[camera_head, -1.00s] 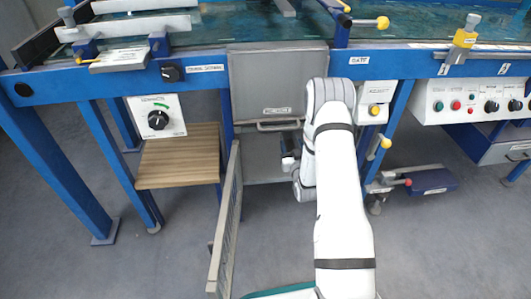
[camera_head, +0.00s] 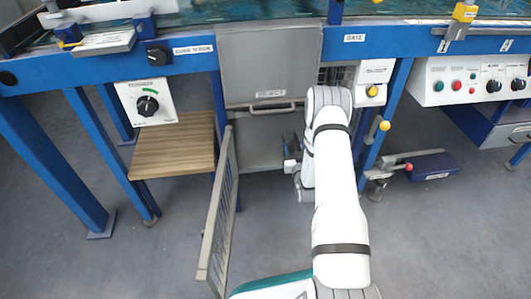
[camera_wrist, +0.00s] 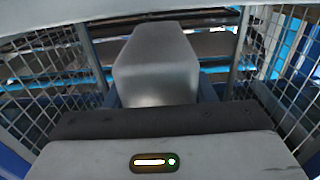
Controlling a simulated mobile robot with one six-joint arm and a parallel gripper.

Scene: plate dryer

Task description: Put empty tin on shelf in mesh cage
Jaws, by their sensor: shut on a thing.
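A plain grey block-shaped tin (camera_wrist: 156,62) is in the middle of the wrist view. My gripper (camera_wrist: 158,92) is shut on it, with blue finger parts showing at both sides of its near end. Wire mesh walls of the cage (camera_wrist: 60,75) stand to the left and right of the tin. Contact between tin and shelf cannot be told.
The mesh door (camera_head: 218,215) stands open to the left of my arm. A grey panel marked REJECT (camera_head: 268,65) with a handle hangs above the opening. A wooden shelf (camera_head: 172,150) is at left. A yellow-knobbed lever (camera_head: 380,128) and blue leg are close at right.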

